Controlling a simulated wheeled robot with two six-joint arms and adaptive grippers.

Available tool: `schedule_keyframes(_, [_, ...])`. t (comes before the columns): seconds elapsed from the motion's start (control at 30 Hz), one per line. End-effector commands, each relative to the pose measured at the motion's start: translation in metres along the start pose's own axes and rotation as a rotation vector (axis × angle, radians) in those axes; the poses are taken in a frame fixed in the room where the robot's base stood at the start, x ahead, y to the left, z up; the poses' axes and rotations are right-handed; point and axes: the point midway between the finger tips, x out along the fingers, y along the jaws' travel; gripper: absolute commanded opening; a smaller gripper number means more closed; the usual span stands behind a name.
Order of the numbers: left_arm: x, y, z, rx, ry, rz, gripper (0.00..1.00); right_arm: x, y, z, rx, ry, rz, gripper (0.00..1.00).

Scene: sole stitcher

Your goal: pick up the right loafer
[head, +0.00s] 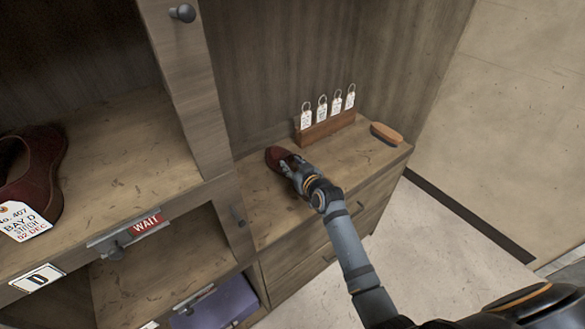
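A dark red-brown shoe (278,156), seemingly a loafer, lies on the wooden counter, and its near part is hidden behind my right gripper. My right gripper (291,167) is at this shoe, with its fingers over or against it. The view is too small to tell whether the fingers are closed on it. Another dark red shoe (47,160) stands in the open bay at the left, cut off by the picture edge. A paper tag (24,221) reading "BAY D" and "STITCH" hangs on it. My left gripper is not in view.
A wooden rack with several ringed tags (325,125) stands at the counter's back, with a brush (386,134) to its right. A cabinet post (190,85) rises left of the counter. A red WAIT sign (146,224) and a purple box (217,303) are lower left.

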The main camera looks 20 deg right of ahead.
Motion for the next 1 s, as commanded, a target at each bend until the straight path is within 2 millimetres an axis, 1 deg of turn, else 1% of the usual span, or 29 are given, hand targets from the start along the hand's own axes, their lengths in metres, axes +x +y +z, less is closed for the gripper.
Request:
schedule_keyframes(0.03, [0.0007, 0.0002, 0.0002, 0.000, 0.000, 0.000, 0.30, 0.0071, -0.0006, 0.0009, 0.002, -0.002, -0.001, 0.37])
schedule_keyframes(0.1, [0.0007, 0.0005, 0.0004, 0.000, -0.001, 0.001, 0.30, 0.0124, -0.0006, 0.0013, 0.002, -0.002, -0.001, 0.37])
schedule_keyframes(0.33, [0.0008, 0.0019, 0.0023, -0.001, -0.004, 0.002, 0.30, 0.0138, -0.0006, 0.0011, 0.001, -0.001, 0.000, 0.37])
schedule_keyframes(0.6, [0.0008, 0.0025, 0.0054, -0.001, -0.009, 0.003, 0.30, 0.0136, -0.0006, 0.0014, 0.001, -0.002, 0.000, 0.00])
schedule_keyframes(1.0, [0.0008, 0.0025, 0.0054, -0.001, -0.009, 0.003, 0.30, 0.0135, -0.0006, 0.0017, 0.000, -0.002, 0.000, 0.00])
